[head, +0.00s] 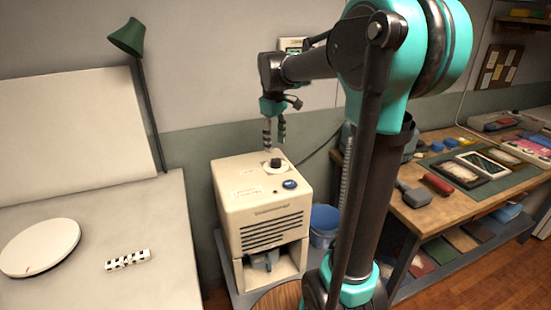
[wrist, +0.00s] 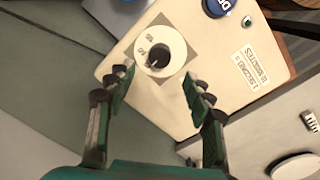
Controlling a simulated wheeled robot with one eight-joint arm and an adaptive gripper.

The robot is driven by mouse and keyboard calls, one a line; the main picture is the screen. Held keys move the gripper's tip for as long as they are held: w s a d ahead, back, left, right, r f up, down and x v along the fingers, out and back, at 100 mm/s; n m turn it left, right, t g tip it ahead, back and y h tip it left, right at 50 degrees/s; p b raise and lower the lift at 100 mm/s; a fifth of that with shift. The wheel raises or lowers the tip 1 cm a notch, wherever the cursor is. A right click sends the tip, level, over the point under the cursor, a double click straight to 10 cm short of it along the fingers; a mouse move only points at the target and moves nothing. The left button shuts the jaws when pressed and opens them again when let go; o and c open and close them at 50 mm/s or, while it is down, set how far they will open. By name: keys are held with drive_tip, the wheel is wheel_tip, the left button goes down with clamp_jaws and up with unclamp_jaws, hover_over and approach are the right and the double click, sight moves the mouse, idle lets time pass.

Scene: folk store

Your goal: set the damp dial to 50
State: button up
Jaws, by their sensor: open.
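The damp dial (head: 272,164) is on top of a cream box-shaped machine (head: 240,200) with a slatted front. In the wrist view the dial (wrist: 171,46) has a round white face with a dark knob (wrist: 158,56) at its centre, on a grey square plate. Small marks lie on the face, too blurred to read surely, so I cannot tell its setting. My gripper (head: 274,140) points down above the dial. In the wrist view my gripper (wrist: 158,75) is open and empty, its fingers apart on either side below the dial.
A blue round button (head: 290,184) sits near the dial, beside a printed label (head: 246,192). A blue bucket (head: 324,225) stands right of the machine. A white table (head: 150,210) is at left, a cluttered wooden workbench (head: 440,205) at right.

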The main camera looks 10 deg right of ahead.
sight(276, 160)
wheel_tip(276, 160, down, 7)
drive_tip(key=shift+w+d, duration=0.15)
drive_tip(key=shift+c, duration=0.2)
drive_tip(key=c, duration=1.1)
drive_tip(key=shift+m, duration=0.4)
drive_tip(key=m, duration=0.4)
drive_tip(key=shift+m, duration=2.5)
